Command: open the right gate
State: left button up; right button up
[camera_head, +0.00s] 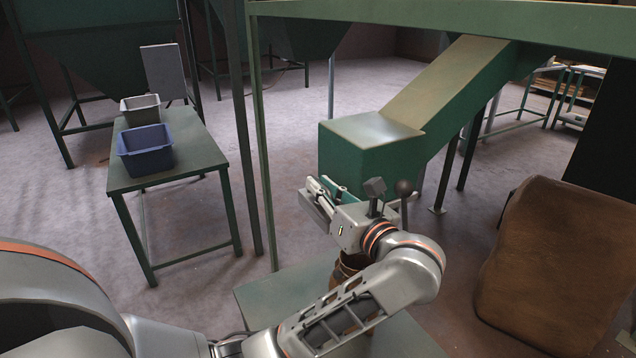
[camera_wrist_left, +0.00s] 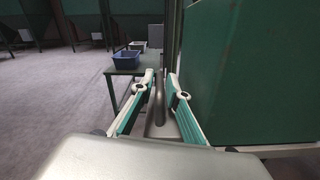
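The green chute (camera_head: 440,95) slopes down from the right and ends in a box-shaped outlet (camera_head: 372,135) in the head view. Its green side (camera_wrist_left: 245,75) fills the right of the left wrist view. My left gripper (camera_head: 322,190) is just below and left of the outlet, its fingers apart. In the left wrist view a grey metal rod (camera_wrist_left: 159,88) stands between the fingers; I cannot tell whether they touch it. A dark ball knob (camera_head: 404,187) on a grey stem shows behind my left wrist. The gate itself is mostly hidden by my gripper. My right gripper is out of view.
A green table (camera_head: 185,170) at the left bears a blue bin (camera_head: 146,158) and a grey bin (camera_head: 140,110). A green surface (camera_head: 270,297) lies under my left arm, with a brown container (camera_head: 345,268) partly hidden. A brown sack (camera_head: 560,265) stands at the right. Green frame posts (camera_head: 263,150) stand close left.

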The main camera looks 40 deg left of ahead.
pick_arm(q)
grip_shut()
jog(key=shift+s, duration=0.2)
jog(key=s+a+p, duration=0.1)
jog(key=s+a, duration=0.3)
jog(key=s, duration=0.5)
jog(key=shift+s+p, duration=0.25)
jog(key=shift+p, duration=0.1)
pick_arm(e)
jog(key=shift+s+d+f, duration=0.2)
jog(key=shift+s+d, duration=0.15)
